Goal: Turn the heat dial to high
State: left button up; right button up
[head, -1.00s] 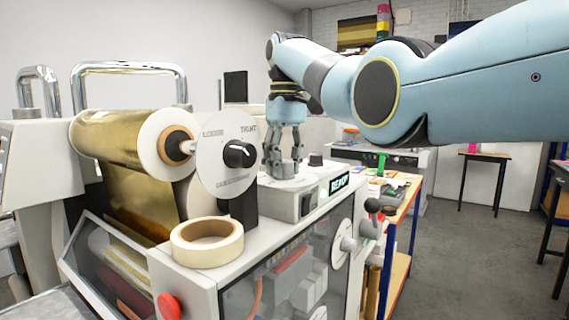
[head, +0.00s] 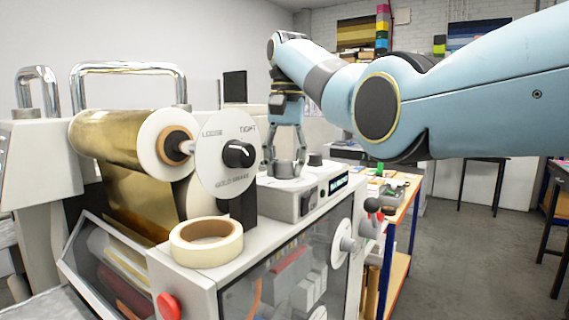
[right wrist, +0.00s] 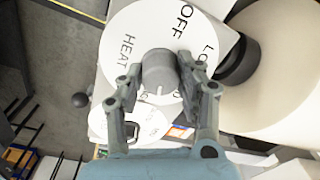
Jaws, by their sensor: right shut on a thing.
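The heat dial is a grey knob (right wrist: 159,70) on a white round plate (right wrist: 125,30), marked HEAT, OFF and LO in the right wrist view. A white pointer line on the knob faces the bottom of that picture; the lettering there is partly hidden by a finger. In the head view the knob (head: 284,169) stands on top of the machine's grey control box. My right gripper (head: 285,160) comes down from above, its fingers on either side of the knob, shut on it. The right wrist view also shows these fingers (right wrist: 161,80). My left gripper is not in view.
A larger tension dial (head: 225,176), marked LOOSE and TIGHT, stands left of the gripper beside the gold foil roll (head: 118,138). A tape roll (head: 206,255) lies on the machine's front. A small black knob (head: 315,159) and a display (head: 340,184) are close on the right.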

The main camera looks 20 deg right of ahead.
jog(key=shift+m, duration=1.6)
jog(key=o, duration=1.2)
jog(key=shift+c, duration=0.2)
